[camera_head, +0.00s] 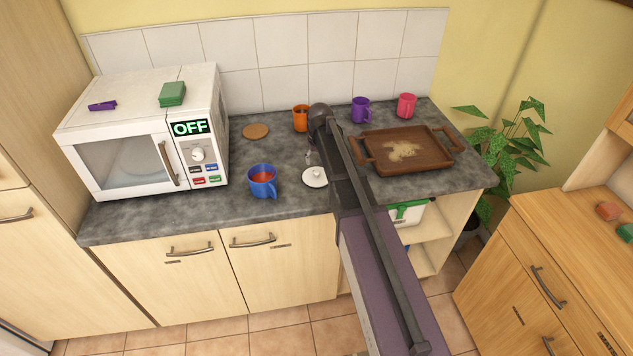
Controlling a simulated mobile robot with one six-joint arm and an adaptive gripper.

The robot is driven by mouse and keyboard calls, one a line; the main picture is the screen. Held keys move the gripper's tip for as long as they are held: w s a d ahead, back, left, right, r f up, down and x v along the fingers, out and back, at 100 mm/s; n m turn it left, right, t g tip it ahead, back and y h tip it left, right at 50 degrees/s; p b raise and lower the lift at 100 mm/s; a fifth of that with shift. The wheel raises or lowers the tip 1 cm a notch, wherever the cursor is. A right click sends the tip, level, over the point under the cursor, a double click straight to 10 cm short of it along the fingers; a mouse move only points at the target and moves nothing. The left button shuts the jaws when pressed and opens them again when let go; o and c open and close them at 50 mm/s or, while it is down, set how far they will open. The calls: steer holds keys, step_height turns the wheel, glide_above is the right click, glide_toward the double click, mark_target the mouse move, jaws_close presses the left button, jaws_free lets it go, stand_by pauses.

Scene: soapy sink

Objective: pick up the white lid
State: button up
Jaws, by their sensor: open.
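The white lid (314,178) is a small round disc with a knob on top. It lies on the grey countertop, to the right of a blue mug with red contents (263,182). My arm reaches over the counter from the lower right and covers the area just right of the lid. My gripper (311,154) shows only as a small part beside the arm's dark end, just behind and above the lid in the picture. It is open. Most of it is hidden by my arm, and I cannot tell whether it touches the lid.
A white microwave (130,130) stands at left with a green sponge (172,94) on top. An orange mug (301,118), a purple mug (361,109) and a pink mug (407,105) stand at the back. A brown tray (437,151) lies right. A round coaster (256,131) lies behind the blue mug.

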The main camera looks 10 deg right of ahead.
mark_target(317, 172)
steer(key=shift+w+f+b, duration=0.2)
steer(key=shift+f+b, duration=0.85)
steer(key=shift+f, duration=0.3)
steer(key=f+b, duration=0.1)
steer(key=w+f+b, duration=0.1)
steer(key=f+b, duration=0.1)
steer(key=shift+w, duration=0.15)
steer(key=shift+w+f+b, duration=0.15)
steer(key=shift+f+b, duration=0.85)
steer(key=shift+b, duration=0.05)
jaws_close()
